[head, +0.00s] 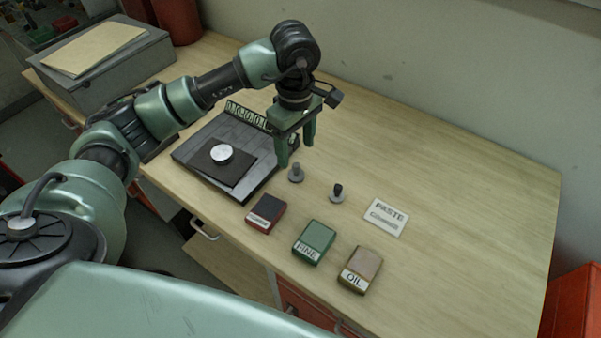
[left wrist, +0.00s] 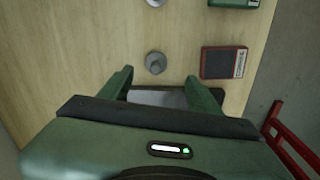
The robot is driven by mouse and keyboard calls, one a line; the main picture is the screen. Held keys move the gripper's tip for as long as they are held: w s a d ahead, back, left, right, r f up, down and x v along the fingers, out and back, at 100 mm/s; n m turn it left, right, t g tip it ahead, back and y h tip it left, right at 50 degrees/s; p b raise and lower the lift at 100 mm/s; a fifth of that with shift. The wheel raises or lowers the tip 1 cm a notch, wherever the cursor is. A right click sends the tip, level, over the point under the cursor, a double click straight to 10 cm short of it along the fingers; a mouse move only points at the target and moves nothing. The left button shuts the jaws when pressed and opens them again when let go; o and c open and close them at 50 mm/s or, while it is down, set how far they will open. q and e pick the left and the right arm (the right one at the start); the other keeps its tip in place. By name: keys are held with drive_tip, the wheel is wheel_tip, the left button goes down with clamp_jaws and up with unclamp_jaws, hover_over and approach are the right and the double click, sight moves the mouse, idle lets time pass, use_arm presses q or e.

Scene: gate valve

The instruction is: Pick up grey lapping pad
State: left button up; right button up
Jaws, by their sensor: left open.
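A small grey lapping pad (head: 296,174), with a round base and an upright knob, stands on the wooden bench. It also shows in the left wrist view (left wrist: 155,63), just beyond the fingertips. A similar pad with a black knob (head: 337,193) stands to its right. My left gripper (head: 296,150) points down with its fingers apart and nothing between them. It is above the bench and near the grey pad, not touching it. The fingers also show in the left wrist view (left wrist: 159,78), on either side below the pad. My right gripper is not in view.
A dark plate (head: 252,182) with a silver disc (head: 221,153) lies left of the pads. A red-edged box (head: 266,213), a green FINE box (head: 314,242) and a brown OIL box (head: 360,270) line the front. A PASTE card (head: 386,217) lies right. The bench's right side is clear.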

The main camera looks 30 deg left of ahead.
sight(296, 165)
use_arm(q)
drive_tip(key=f, duration=0.1)
drive_tip(key=w+f, duration=0.1)
drive_tip(key=shift+w+f+p, duration=0.1)
drive_tip(key=shift+f+p, duration=0.2)
drive_tip(key=shift+f, duration=0.45)
drive_tip(key=f+p, duration=0.2)
drive_tip(key=f, duration=0.1)
drive_tip(key=f+p, duration=0.1)
drive_tip(key=shift+s+a+f, duration=0.15)
drive_tip(key=shift+s+a, duration=0.05)
drive_tip(key=shift+s, duration=0.05)
drive_tip(key=shift+w+f, duration=0.1)
drive_tip(key=shift+f, duration=0.4)
clamp_jaws()
